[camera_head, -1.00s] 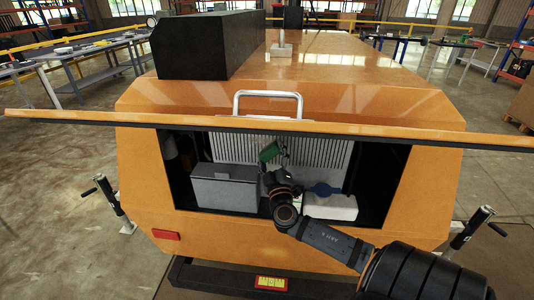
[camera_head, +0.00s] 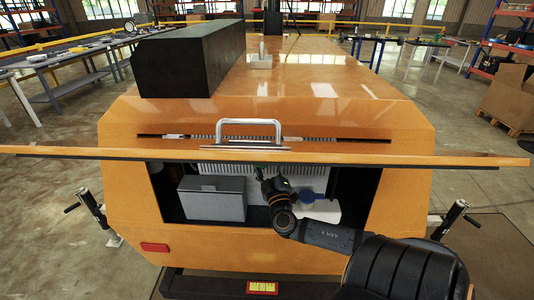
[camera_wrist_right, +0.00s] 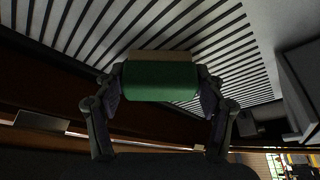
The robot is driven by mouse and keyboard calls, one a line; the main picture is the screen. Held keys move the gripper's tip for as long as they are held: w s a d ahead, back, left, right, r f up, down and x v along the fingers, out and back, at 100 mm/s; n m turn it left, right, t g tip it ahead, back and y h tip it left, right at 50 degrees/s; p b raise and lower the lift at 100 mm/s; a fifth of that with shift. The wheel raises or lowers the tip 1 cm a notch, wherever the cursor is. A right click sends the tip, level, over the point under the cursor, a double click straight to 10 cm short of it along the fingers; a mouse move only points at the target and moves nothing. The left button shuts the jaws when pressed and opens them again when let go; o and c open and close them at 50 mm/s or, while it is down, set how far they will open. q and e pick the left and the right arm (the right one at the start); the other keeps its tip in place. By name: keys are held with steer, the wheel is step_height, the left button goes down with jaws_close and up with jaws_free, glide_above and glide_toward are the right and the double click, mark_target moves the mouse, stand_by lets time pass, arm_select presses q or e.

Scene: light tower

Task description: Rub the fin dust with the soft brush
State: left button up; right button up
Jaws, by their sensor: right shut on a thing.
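My right gripper (camera_wrist_right: 158,88) is shut on the soft brush (camera_wrist_right: 160,82), which has a green body and a tan bristle edge. In the wrist view the bristle edge faces the pale ribbed fins (camera_wrist_right: 105,30); I cannot tell whether it touches them. In the head view the gripper (camera_head: 262,174) is inside the orange housing's opening, in front of the fins (camera_head: 235,169), just under the raised panel. The brush is hidden there. No dust patch can be told apart on the fins. My left gripper is out of view.
The orange panel (camera_head: 400,156) juts out across the top of the opening, with a silver handle (camera_head: 250,123). A grey box (camera_head: 212,198) stands left of my gripper inside.

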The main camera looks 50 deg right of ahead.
mark_target(257, 164)
steer(key=shift+w+a+f+b, duration=0.1)
steer(key=shift+w+f+b, duration=0.05)
steer(key=shift+b, duration=0.15)
steer(key=shift+w+a+f+b, duration=0.1)
steer(key=shift+w+a+b, duration=0.7)
steer(key=shift+w+b, duration=0.3)
steer(key=shift+w+a, duration=0.1)
steer(key=shift+a, duration=0.1)
steer(key=shift+w+a+r, duration=0.1)
steer(key=shift+w+r, duration=0.05)
steer(key=shift+r, duration=0.1)
steer(key=w+a+b, duration=0.1)
steer(key=w+b, duration=0.1)
steer(key=w+a+b, duration=0.2)
steer(key=shift+a+f, duration=0.15)
steer(key=shift+f, duration=0.05)
steer(key=shift+w+a+b, duration=0.6)
steer(key=shift+w+b, duration=0.05)
steer(key=shift+w+a+r, duration=0.15)
steer(key=shift+w+a, duration=0.1)
steer(key=shift+w, duration=0.05)
